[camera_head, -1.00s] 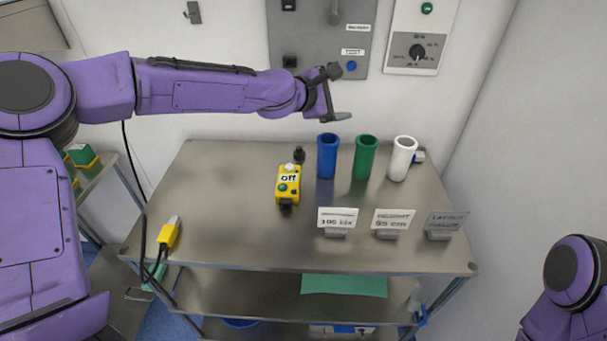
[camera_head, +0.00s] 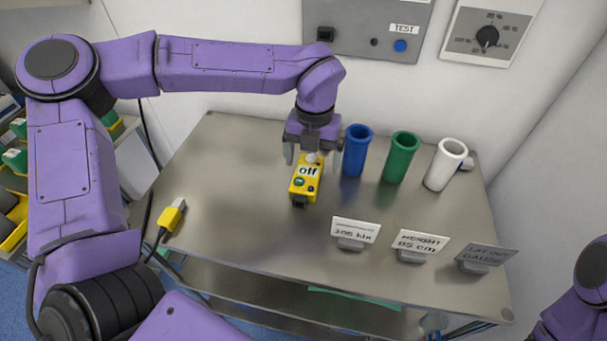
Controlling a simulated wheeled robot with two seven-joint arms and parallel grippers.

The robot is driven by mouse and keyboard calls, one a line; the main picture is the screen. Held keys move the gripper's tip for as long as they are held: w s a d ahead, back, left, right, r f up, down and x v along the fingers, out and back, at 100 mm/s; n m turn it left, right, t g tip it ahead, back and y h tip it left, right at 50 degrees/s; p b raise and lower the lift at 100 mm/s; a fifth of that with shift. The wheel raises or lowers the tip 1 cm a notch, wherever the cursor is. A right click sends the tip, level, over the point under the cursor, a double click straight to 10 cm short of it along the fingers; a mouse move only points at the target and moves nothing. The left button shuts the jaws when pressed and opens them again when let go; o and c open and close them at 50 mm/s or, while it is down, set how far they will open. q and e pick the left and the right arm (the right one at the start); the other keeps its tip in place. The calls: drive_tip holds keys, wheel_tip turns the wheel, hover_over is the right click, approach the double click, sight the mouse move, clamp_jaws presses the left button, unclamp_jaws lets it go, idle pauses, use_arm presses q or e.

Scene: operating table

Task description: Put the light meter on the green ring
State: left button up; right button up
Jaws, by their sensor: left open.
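The yellow box with an "off" display, which looks like the light meter (camera_head: 304,183), lies on the steel table. It has a pale knob at its far end and a green button. My left gripper (camera_head: 313,160) is open and points down over the meter's far end, one finger to each side. I cannot tell whether the fingers touch it. I see no flat green ring; a green open-topped cylinder (camera_head: 402,160) stands to the right of the meter. My right gripper is out of view; only part of my right arm shows at the right edge.
A blue cylinder (camera_head: 356,152) stands close to the right of my left gripper, and a white one (camera_head: 444,166) farther right. Several sign cards (camera_head: 355,231) line the front right. A yellow cabled object (camera_head: 172,217) lies at the left. The table's left middle is clear.

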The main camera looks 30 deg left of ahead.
sight(306, 174)
use_arm(q)
drive_tip(key=f, duration=0.1)
drive_tip(key=a+f, duration=0.1)
drive_tip(key=f, duration=0.1)
drive_tip(key=f+p, duration=0.1)
drive_tip(key=f, duration=0.1)
drive_tip(key=shift+a, duration=0.4)
drive_tip(key=shift+w+d+f, duration=0.1)
drive_tip(key=shift+f, duration=0.15)
drive_tip(key=c, duration=1.4)
drive_tip(key=shift+r, duration=0.15)
